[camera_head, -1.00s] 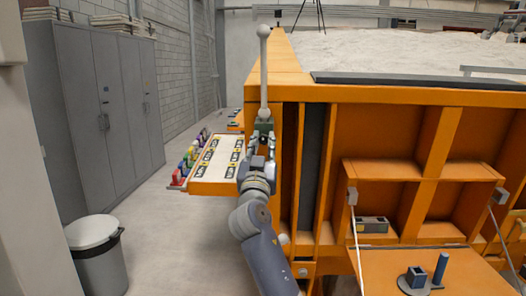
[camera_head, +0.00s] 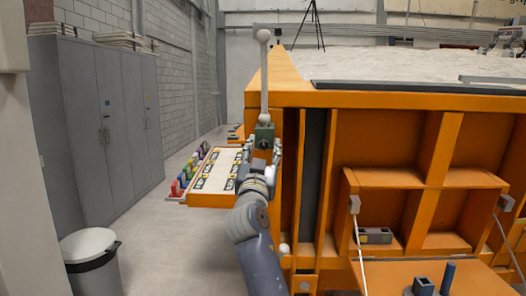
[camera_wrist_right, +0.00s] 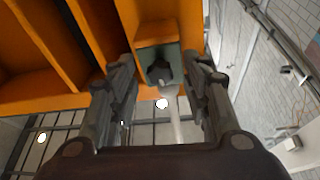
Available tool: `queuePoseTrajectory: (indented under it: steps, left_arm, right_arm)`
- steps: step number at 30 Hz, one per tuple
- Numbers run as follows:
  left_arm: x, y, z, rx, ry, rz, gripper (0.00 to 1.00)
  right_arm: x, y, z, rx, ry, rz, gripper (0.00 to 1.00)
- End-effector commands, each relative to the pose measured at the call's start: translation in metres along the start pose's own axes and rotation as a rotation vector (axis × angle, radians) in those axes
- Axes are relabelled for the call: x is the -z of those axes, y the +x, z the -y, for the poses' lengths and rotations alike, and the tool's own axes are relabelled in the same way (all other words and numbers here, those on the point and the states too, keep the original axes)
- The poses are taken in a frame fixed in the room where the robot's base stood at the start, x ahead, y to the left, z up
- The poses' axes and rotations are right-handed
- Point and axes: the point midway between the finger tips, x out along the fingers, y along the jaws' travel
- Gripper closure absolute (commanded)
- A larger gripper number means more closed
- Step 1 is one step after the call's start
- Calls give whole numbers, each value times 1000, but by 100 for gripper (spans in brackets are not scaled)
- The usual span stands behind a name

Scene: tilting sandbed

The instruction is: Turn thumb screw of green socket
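The green socket (camera_head: 265,131) sits at the near left corner of the orange sandbed frame and bears an upright pale rod (camera_head: 264,85) with a white ball on top. In the right wrist view the green socket (camera_wrist_right: 174,60) carries a dark thumb screw (camera_wrist_right: 160,74) on its face. My right gripper (camera_head: 263,148) is in front of the socket. In the wrist view its two fingers (camera_wrist_right: 158,66) are apart, one on each side of the socket and screw, with nothing gripped. The screw is not clear in the head view. My left gripper is not in view.
A white-topped tray (camera_head: 222,172) with dark-marked slots and several coloured pieces along its edge is left of my right gripper. The orange sandbed (camera_head: 380,100) fills the right. Grey lockers (camera_head: 100,125) and a bin (camera_head: 92,262) stand left. The floor between is clear.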

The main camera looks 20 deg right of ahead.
Motion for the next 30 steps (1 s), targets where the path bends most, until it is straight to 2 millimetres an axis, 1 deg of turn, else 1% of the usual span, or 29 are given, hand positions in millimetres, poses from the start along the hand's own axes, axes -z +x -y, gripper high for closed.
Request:
queuePoseTrajectory:
  steps: [5, 8, 15, 19, 24, 30]
  left_arm:
    - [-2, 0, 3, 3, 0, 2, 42]
    - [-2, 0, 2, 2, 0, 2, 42]
    - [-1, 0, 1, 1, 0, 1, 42]
    - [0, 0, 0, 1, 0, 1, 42]
    - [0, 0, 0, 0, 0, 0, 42]
    - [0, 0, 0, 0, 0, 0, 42]
  right_arm:
    - [0, -2, 0, 0, 0, -1, 56]
    - [0, -11, 1, 2, 1, -1, 56]
    - [-1, -50, 0, 1, 3, 1, 56]
    - [-1, -67, 0, 1, 0, 1, 56]
    - [0, -75, 0, 0, 1, 1, 56]
    - [0, -75, 0, 0, 0, 0, 56]
